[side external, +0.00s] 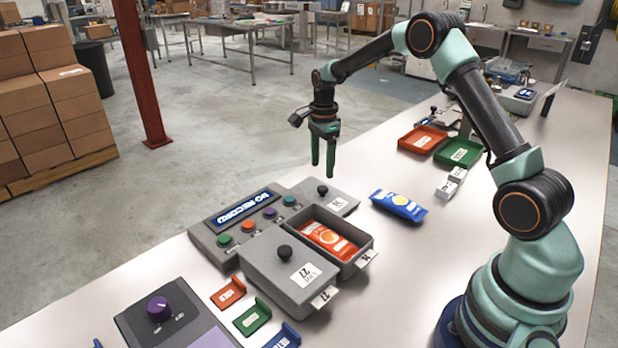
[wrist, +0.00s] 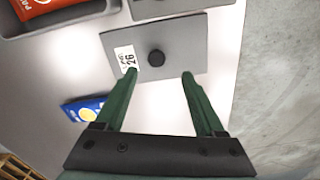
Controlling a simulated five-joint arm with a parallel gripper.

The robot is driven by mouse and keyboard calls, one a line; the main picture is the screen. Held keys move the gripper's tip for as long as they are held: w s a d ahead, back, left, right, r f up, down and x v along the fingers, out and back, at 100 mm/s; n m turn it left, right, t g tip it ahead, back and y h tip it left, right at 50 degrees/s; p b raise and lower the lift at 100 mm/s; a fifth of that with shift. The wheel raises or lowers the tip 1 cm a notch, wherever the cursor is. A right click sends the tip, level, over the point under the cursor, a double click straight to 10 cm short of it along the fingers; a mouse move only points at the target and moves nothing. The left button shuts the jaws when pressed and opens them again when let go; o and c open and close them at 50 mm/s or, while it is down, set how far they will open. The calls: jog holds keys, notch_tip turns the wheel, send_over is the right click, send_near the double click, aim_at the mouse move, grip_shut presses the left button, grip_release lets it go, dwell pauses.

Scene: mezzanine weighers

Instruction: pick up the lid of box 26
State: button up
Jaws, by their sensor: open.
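The lid of box 26 (wrist: 180,42) is a flat grey plate with a black knob and a white "26" label. In the side view the lid (side external: 310,190) lies behind an open grey box (side external: 352,232) holding an orange packet (side external: 328,238). My gripper (side external: 323,170) is above the lid, fingers pointing down, apart from it. In the wrist view my open gripper (wrist: 159,72) has its fingertips on either side of the knob's line, slightly short of the knob, with nothing between them. The open box's number is too small to read.
A closed box with a "27" lid (side external: 270,262) stands left of the open box. A console (side external: 240,215) with coloured buttons is behind it. A blue packet (side external: 398,205) lies to the right. Red (side external: 422,139) and green (side external: 458,152) trays are farther right. Clear table lies around the blue packet.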

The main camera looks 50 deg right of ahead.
aim_at(323, 187)
jog(key=shift+s+f, duration=0.15)
jog(key=shift+f, duration=1.55)
jog(key=shift+s+f, duration=0.15)
jog(key=shift+f, duration=1.5)
grip_shut()
